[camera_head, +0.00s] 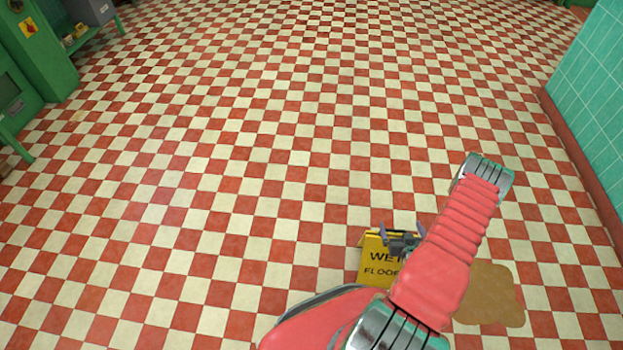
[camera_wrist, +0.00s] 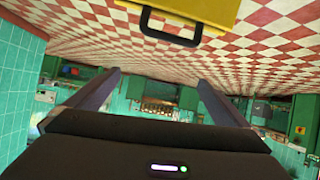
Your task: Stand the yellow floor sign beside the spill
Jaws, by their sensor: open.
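The yellow floor sign (camera_head: 373,270) stands upright on the checkered floor, with "WET FLOOR" lettering facing the body camera. My arm hides its right part. The brown spill (camera_head: 495,297) lies just right of the sign, partly behind my arm. My gripper (camera_head: 400,238) is at the sign's top edge in this view. In the wrist view my gripper (camera_wrist: 158,78) is open, with nothing between its fingers. The sign (camera_wrist: 195,14) and its black handle (camera_wrist: 170,38) show at the top there, beyond the fingertips and apart from them.
A teal tiled wall (camera_head: 598,85) with a red-brown base runs along the right. Green machinery (camera_head: 40,55) stands at the upper left. The floor (camera_head: 180,190) between them is open and clear. The wrist view shows the room upside down, with green equipment far off.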

